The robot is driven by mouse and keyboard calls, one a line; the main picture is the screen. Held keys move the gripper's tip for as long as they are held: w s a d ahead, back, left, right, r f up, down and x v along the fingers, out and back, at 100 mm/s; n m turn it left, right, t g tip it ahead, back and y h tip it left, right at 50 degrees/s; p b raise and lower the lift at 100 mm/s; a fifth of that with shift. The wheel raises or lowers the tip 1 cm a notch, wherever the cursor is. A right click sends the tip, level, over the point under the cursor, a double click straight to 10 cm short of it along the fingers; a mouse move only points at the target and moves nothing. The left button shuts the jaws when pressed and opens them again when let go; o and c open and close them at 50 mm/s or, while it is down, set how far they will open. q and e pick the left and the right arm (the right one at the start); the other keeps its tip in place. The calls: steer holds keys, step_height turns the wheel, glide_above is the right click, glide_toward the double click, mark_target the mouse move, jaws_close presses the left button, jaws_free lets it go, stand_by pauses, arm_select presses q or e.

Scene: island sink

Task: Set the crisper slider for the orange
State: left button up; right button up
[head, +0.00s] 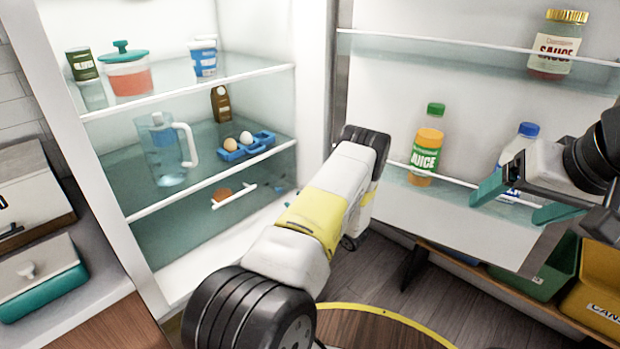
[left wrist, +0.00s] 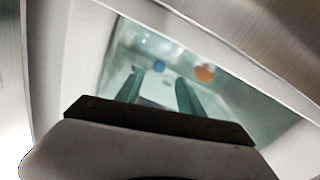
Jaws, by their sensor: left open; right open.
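The orange (head: 221,194) shows low in the fridge, behind the glassy crisper front (head: 185,225) and partly covered by its white bar (head: 236,196). A small blue piece (head: 279,190) is near the bar's right side; I cannot tell whether it is the slider. In the left wrist view, a blurred orange round shape (left wrist: 205,73) and a blue spot (left wrist: 159,66) lie beyond the fingers. My left gripper (left wrist: 158,86) is open and empty, pointing towards them; in the head view my own arm hides it. My right gripper (head: 530,200) is open by the fridge door.
The fridge shelves above hold a pitcher (head: 164,150), a blue egg holder (head: 246,147) and several containers. The open door (head: 465,105) holds a juice bottle (head: 427,146), a blue-capped bottle (head: 527,131) and a sauce jar (head: 555,47). Green and yellow bins (head: 596,300) stand below.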

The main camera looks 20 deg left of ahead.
mark_target(280, 191)
arm_select(q)
steer(key=x, duration=0.7)
steer(key=shift+w+a, duration=0.2)
steer(key=shift+a, duration=0.15)
jaws_close()
stand_by(1.1)
